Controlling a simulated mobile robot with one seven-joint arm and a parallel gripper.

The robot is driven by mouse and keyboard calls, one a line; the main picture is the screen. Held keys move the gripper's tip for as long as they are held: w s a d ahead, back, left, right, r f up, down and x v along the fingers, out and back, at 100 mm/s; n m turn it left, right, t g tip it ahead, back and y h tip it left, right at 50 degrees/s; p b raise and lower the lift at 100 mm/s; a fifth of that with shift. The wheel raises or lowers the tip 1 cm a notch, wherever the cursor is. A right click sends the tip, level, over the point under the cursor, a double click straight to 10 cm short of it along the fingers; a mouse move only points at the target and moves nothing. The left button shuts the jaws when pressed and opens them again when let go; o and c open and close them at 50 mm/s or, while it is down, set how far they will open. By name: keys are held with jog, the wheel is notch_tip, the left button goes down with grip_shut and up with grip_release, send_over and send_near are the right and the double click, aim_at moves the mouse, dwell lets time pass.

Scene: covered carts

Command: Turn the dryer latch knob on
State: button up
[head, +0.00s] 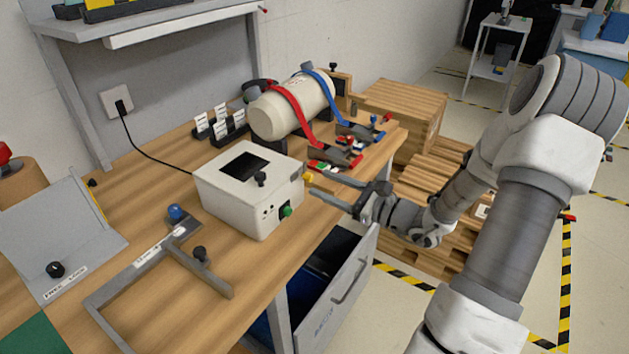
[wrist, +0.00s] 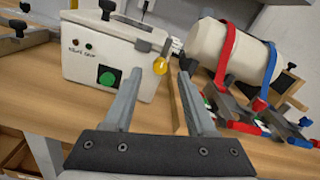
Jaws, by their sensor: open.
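A white box (head: 235,200) with a dark screen stands on the wooden bench. A black knob (head: 261,178) is on its top and a green button (head: 286,211) on its front. A yellow knob (head: 308,177) sticks out from its right side; the wrist view shows this yellow knob (wrist: 160,67) between the fingertips in the picture. I cannot read which knob is the dryer latch. My gripper (head: 311,183) is open and empty, its fingers pointing at the box's right side. Whether a finger touches the yellow knob cannot be told.
A cream cylinder (head: 278,116) with red and blue straps lies behind the box. A grey angled frame (head: 160,256) lies left of it. A sloped panel (head: 52,235) with a black knob stands far left. An open drawer (head: 345,287) juts out below the bench edge. Wooden crates (head: 400,105) stand behind.

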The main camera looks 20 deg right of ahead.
aim_at(312, 179)
jog(key=shift+x, duration=1.8)
grip_shut()
